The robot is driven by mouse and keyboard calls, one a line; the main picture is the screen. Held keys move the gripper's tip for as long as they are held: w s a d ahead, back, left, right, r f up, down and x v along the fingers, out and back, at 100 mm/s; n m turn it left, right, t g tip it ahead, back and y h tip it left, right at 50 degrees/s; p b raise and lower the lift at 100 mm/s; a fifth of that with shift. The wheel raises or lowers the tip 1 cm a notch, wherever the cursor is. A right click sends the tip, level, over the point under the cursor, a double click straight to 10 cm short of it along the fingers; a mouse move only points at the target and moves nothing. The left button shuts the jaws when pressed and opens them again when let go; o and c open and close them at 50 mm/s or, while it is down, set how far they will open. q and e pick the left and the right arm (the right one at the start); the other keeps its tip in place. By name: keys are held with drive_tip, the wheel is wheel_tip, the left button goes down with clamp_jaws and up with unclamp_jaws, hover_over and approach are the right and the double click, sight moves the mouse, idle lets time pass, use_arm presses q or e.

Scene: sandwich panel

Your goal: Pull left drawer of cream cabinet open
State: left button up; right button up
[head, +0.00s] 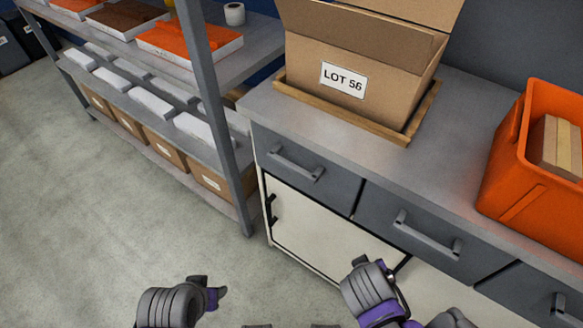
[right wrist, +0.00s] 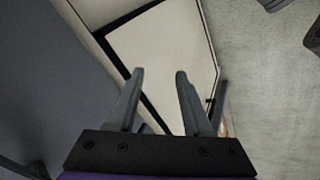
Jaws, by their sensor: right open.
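The cream cabinet (head: 335,226) has a cream door below a row of dark grey drawer fronts. Its left drawer (head: 342,189) looks shut, with its front level with its neighbour. A grey bar handle (head: 297,163) crosses that drawer. My right gripper (right wrist: 158,78) is open and empty in the right wrist view. Its fingers are in front of the cream door (right wrist: 165,45), with a dark grey surface to their left. The drawer's handle is not clearly visible there. My arm parts show along the bottom of the head view, but no left fingertips are visible.
The middle drawer (head: 375,208) has its own bar handle (head: 427,236). A cardboard box (head: 345,85) in a wooden tray (head: 408,137) and an orange bin (head: 505,165) stand on the worktop. A metal shelf post (head: 222,110) rises just left of the cabinet. Floor (head: 100,220) at left is clear.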

drive_tip(key=w+a+r+n+t+h, duration=0.2)
drive_tip(key=w+a+n, duration=0.1)
drive_tip(key=w, duration=0.2)
drive_tip(key=n+t+y, duration=0.1)
drive_tip(key=n+t, duration=0.7)
drive_tip(key=t, duration=0.2)
approach(291, 170)
drive_tip(key=b+x, duration=0.2)
drive_tip(key=x, duration=0.9)
clamp_jaws()
